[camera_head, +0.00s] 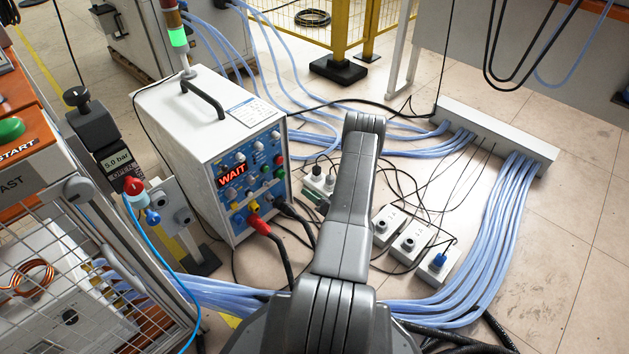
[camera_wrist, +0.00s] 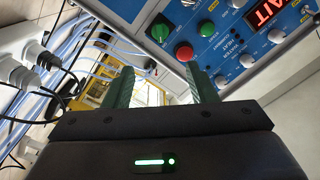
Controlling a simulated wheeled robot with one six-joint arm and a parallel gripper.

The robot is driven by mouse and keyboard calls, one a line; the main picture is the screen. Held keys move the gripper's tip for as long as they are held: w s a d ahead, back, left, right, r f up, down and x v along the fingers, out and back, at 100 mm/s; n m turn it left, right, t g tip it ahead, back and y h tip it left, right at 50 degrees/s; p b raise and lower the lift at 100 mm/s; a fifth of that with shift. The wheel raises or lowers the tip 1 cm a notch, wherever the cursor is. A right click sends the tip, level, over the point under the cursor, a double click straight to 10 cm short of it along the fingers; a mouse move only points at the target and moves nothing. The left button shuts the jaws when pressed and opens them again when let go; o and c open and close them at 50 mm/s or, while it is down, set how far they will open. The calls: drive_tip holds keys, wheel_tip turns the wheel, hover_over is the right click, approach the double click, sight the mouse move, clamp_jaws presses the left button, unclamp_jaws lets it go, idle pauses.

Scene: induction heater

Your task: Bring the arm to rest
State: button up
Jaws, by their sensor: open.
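My gripper (camera_wrist: 159,70) shows in the wrist view with its two green fingers apart and nothing between them. Beyond the fingers is the blue control panel of the white heater cabinet (camera_wrist: 265,75), with a red button (camera_wrist: 184,51) and a green knob (camera_wrist: 160,27) close to the fingertips in the picture. I cannot tell the gap between them. In the head view my arm (camera_head: 345,210) reaches forward from the bottom middle, just right of the cabinet (camera_head: 187,125). My gripper is hidden there. The cabinet's display (camera_head: 232,174) reads WAIT.
Blue hoses (camera_head: 490,240) and black cables run over the floor around my arm. Small socket boxes (camera_head: 410,242) lie right of it. A grey floor duct (camera_head: 495,135) is at the back right. A wire-mesh cage (camera_head: 75,260) and pressure gauge post (camera_head: 100,135) stand left.

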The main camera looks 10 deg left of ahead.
sight(285, 174)
drive_tip(key=b+x, duration=0.4)
drive_tip(key=x, duration=0.9)
drive_tip(key=shift+w+a, duration=0.25)
drive_tip(key=shift+a, duration=0.05)
